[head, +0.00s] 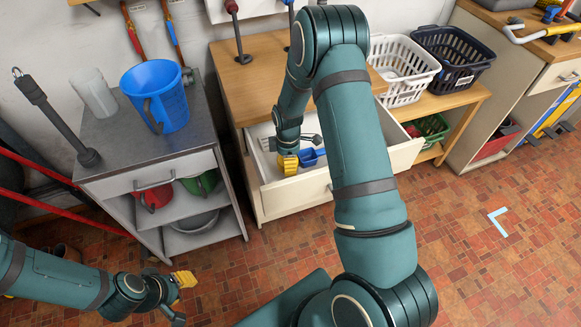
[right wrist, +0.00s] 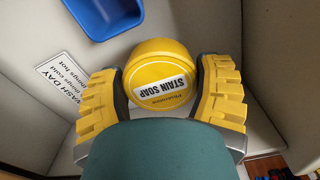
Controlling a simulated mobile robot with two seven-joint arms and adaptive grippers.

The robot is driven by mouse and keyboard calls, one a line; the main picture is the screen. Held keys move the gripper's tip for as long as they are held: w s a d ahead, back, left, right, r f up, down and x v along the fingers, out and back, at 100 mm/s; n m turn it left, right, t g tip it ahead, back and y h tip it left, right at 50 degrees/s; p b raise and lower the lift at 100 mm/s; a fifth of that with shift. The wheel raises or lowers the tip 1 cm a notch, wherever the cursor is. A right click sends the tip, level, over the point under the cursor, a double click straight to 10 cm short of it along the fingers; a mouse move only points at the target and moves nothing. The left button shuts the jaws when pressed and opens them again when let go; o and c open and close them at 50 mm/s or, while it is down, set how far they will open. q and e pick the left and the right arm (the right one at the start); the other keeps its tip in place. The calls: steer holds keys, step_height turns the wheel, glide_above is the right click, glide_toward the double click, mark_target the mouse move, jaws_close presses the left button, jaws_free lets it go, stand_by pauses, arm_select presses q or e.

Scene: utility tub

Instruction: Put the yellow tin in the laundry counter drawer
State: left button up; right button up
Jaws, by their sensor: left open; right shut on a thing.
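The yellow tin (right wrist: 160,68), with a "STAIN SOAP" label on its lid, is between the yellow finger pads of my right gripper (right wrist: 164,90), which is shut on it. The right gripper (head: 289,163) reaches down inside the pulled-out laundry counter drawer (head: 294,196). In the head view the tin cannot be told apart from the yellow fingers. Whether it touches the drawer floor is not clear. My left gripper (head: 182,294) is open and empty, low over the tiled floor at the lower left.
A blue container (right wrist: 106,12) and a printed card (right wrist: 75,86) lie in the drawer beside the tin. Left of the drawer, a grey cabinet (head: 125,135) holds a blue jug (head: 160,100). White (head: 402,72) and dark (head: 452,55) baskets stand on the right. The tiled floor at right is mostly clear.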

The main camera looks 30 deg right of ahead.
steer(key=shift+f+b, duration=0.35)
steer(key=shift+f, duration=1.5)
steer(key=shift+f, duration=0.15)
steer(key=o, duration=1.2)
step_height(320, 180, up, 12)
steer(key=shift+r+p, duration=0.15)
steer(key=shift+p, duration=1.05)
